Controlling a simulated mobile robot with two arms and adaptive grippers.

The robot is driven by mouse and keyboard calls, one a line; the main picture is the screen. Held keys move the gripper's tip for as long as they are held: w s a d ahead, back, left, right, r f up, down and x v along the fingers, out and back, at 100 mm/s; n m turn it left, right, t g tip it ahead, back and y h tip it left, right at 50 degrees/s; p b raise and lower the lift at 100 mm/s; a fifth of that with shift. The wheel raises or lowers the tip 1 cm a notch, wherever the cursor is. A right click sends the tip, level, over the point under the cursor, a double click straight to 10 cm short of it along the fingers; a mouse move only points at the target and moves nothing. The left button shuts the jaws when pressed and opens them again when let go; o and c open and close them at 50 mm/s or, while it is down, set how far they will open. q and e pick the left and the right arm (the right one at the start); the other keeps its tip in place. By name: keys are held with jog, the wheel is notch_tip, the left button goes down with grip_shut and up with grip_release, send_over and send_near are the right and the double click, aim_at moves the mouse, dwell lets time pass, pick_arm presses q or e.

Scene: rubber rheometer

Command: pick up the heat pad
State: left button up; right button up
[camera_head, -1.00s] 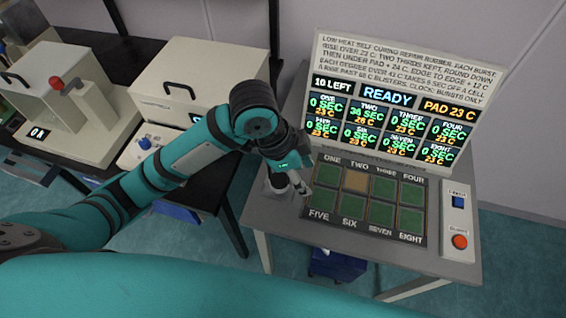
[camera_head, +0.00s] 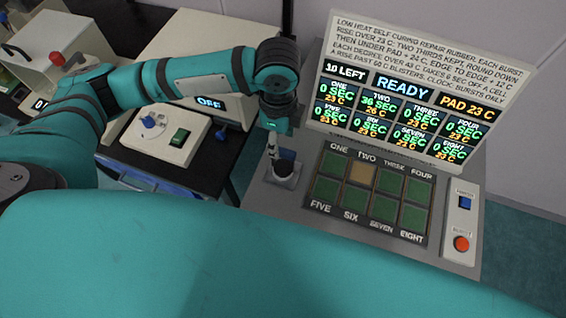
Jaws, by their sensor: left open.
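A small dark round piece (camera_head: 285,166), which may be the heat pad, sits in a grey holder (camera_head: 284,181) at the left side of the bench top. No label on it can be read. My left gripper (camera_head: 272,154) points down right beside and slightly above this dark piece, on its left in the picture. Its jaws are open, but they are small and partly hidden, so I cannot tell whether a finger touches the piece. My right gripper is out of view.
The cell grid (camera_head: 348,203) lies right of the holder; cell two (camera_head: 361,173) is tan, the others green. A display board (camera_head: 403,90) reads READY and PAD 23 C. A blue button (camera_head: 465,202) and orange button (camera_head: 461,244) are at right. A cream instrument (camera_head: 160,135) stands left.

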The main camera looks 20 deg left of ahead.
aim_at(283, 151)
pick_arm(q)
notch_tip(283, 151, down, 2)
jog(key=shift+f, duration=0.1)
jog(key=f, duration=0.1)
jog(key=f+p, duration=0.1)
jog(key=f, duration=0.2)
jog(key=shift+w+d+f+p, duration=0.15)
jog(key=shift+d+f+p, duration=0.05)
jog(key=shift+d+p, duration=0.15)
jog(key=shift+f, duration=0.35)
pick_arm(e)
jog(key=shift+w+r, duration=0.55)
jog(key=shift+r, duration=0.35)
pick_arm(q)
jog(key=shift+c, duration=0.3)
grip_shut()
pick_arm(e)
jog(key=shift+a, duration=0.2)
pick_arm(q)
jog(key=shift+w+r, duration=0.1)
jog(key=shift+r, duration=0.05)
